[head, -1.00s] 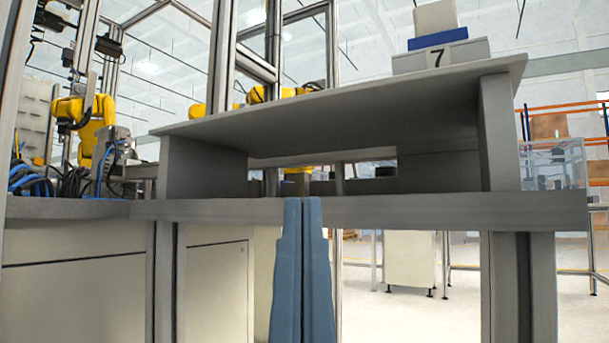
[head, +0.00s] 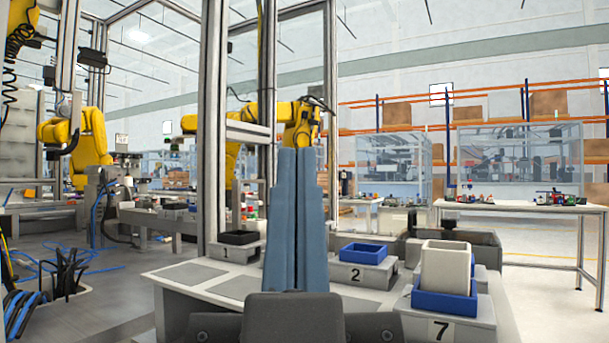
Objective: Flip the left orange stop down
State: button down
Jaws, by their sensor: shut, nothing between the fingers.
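My gripper (head: 297,155) points up in the middle of the head view, its two blue fingers pressed together with nothing between them. It stands in front of the grey worktable (head: 205,287) and hides part of the tabletop and what lies behind. I cannot make out any orange stop, left or other, in this view. It may be hidden or out of frame.
On the table, a black tray (head: 239,238) sits on stand 1, a blue tray (head: 363,251) on stand 2, and a white box (head: 446,268) in a blue tray on stand 7. Yellow robot arms (head: 90,140) stand behind metal posts (head: 211,130).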

notch_tip(320, 180, up, 41)
jog(key=p, duration=3.8)
jog(key=shift+r+p, duration=0.2)
jog(key=shift+p, duration=0.15)
